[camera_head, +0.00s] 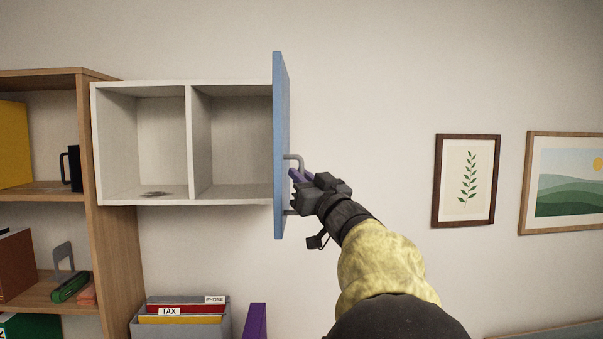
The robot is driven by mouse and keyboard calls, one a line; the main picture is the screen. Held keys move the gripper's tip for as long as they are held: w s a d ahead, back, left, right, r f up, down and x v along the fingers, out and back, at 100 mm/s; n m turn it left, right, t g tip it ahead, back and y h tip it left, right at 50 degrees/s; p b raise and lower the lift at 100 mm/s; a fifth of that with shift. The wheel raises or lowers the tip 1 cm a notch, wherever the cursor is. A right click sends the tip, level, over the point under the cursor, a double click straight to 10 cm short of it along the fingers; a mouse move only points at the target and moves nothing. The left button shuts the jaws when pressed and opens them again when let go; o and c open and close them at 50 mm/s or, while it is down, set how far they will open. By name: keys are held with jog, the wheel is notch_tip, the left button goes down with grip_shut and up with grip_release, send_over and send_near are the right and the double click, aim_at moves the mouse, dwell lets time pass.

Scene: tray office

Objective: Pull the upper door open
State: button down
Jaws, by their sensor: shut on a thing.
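The upper door (280,130) is a blue panel on the right side of a white wall cabinet (143,88). It stands swung out, seen nearly edge-on, and both compartments of the cabinet show open. A grey bar handle (293,158) sticks out from the door's right face. My gripper (298,180) is at the handle, right of the door, shut on it. The fingers hide the middle of the handle; its lower end shows below them.
A wooden shelf (110,230) with a black mug (71,168) stands at left. Below the cabinet are a grey file box (180,328) and a purple upright item (256,322). Framed pictures (466,180) hang at right. The wall between door and pictures is bare.

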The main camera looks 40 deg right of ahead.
jog(key=shift+s+r, duration=0.1)
jog(key=shift+r, duration=0.25)
jog(key=c, duration=1.9)
grip_release()
jog(key=shift+o, duration=0.6)
jog(key=shift+w+d+f, duration=0.15)
jog(key=shift+w+f, duration=0.05)
jog(key=shift+w, duration=0.1)
jog(key=d+b+v, duration=0.1)
jog(key=b+v, duration=0.6)
jog(key=v, duration=1)
jog(key=shift+s+a+f, duration=0.2)
jog(key=shift+s+a, duration=0.05)
jog(key=shift+a, duration=0.25)
jog(key=shift+w, duration=0.1)
